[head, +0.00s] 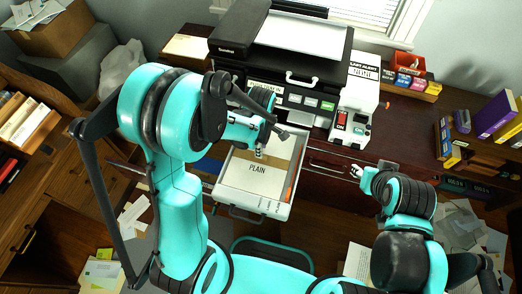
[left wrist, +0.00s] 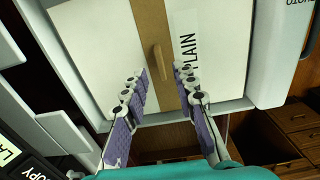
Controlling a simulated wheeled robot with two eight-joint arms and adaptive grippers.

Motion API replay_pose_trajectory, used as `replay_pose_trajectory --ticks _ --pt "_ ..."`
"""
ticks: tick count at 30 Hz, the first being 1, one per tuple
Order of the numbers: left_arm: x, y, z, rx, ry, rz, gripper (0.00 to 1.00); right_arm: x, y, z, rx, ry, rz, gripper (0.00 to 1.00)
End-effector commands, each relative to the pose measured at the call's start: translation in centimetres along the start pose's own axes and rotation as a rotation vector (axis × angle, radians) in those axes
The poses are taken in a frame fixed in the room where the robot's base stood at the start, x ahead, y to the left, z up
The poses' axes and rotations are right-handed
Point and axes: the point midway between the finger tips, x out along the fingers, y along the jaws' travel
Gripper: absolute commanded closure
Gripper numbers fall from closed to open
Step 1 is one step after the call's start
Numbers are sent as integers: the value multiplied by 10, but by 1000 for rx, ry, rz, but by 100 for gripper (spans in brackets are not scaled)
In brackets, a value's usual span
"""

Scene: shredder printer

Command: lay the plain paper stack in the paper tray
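The plain paper stack (head: 251,174) is white, with a brown band and a PLAIN label. It lies flat inside the pulled-out light grey tray (head: 272,209) in front of the printer. In the left wrist view the stack (left wrist: 95,45) shows a brown raised tab on its band. My left gripper (head: 262,150) is above the stack, pointing down. In the left wrist view its two fingers (left wrist: 163,78) are apart on either side of the tab, with nothing visibly clamped. My right gripper (head: 359,172) is at the desk front, right of the tray; its finger opening is too small to tell.
The black and white printer (head: 300,37) stands on the dark desk behind the tray. A white machine with a red part (head: 354,108) stands right of it. Loose papers (head: 460,225) lie on the floor. A wooden shelf (head: 30,115) stands at left.

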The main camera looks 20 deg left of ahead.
Motion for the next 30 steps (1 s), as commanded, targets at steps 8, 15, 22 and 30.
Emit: replay_pose_trajectory --ticks 8,15,22,30 --pt "-60 0 0 0 0 0 72 -16 0 -11 0 0 0 60" --pt "-83 -2 -1 34 -1 14 72 -19 0 -13 0 0 0 60" --pt "-133 -27 -15 407 27 167 72 -18 0 -13 0 0 0 60" --pt "-185 -73 -33 1029 225 388 72 -18 0 -13 0 0 0 60"
